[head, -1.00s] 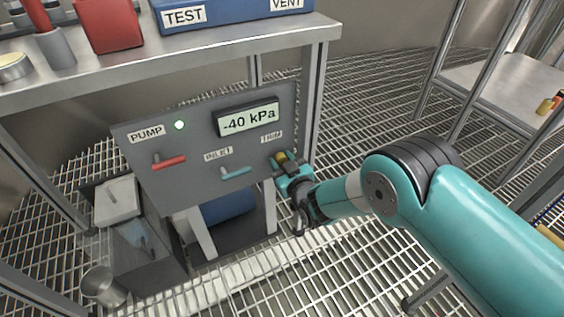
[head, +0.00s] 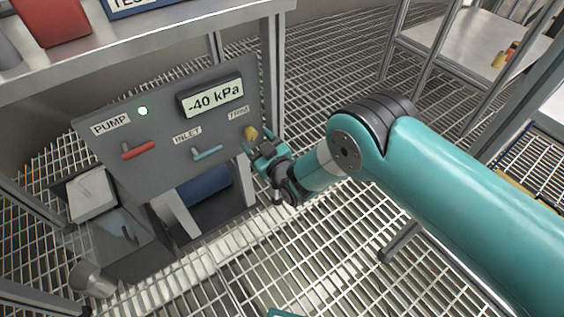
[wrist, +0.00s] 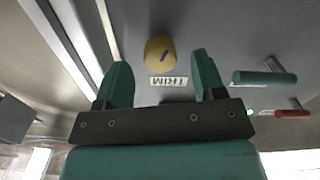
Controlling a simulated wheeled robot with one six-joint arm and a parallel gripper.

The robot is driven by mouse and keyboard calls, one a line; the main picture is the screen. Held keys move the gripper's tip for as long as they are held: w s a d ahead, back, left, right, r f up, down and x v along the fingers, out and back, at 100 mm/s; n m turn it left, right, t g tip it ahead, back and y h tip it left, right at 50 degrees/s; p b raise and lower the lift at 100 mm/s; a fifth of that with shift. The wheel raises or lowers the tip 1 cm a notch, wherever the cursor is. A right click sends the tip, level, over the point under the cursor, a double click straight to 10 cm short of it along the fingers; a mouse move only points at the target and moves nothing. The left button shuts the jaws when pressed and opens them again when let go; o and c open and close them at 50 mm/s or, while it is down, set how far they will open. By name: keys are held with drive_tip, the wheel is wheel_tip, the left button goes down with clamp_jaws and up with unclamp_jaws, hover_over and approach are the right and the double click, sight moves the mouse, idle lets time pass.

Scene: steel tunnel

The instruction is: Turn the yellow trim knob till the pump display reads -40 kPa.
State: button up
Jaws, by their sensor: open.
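The yellow trim knob (head: 250,133) sits at the right of the grey pump panel (head: 150,165), under the TRIM label. The pump display (head: 213,97) reads -40 kPa. My gripper (head: 261,141) is open just in front of the knob. In the wrist view the knob (wrist: 159,53), with a dark mark on its face, shows beyond and between the two spread fingers of my gripper (wrist: 163,78). Neither finger appears to touch it.
A red lever (head: 138,150) and a teal inlet lever (head: 207,153) stick out of the panel, left of the knob. A steel bench (head: 160,36) stands above the panel.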

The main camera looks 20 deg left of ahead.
drive_tip(key=s+d+p, duration=0.1)
drive_tip(key=s+d+r+p, duration=0.1)
drive_tip(key=p, duration=0.1)
drive_tip(key=shift+d, duration=0.25)
drive_tip(key=p, duration=1.9)
approach(253, 135)
drive_tip(key=v, duration=0.5)
drive_tip(key=shift+s+d+f+p, duration=0.35)
drive_tip(key=shift+s+d, duration=0.4)
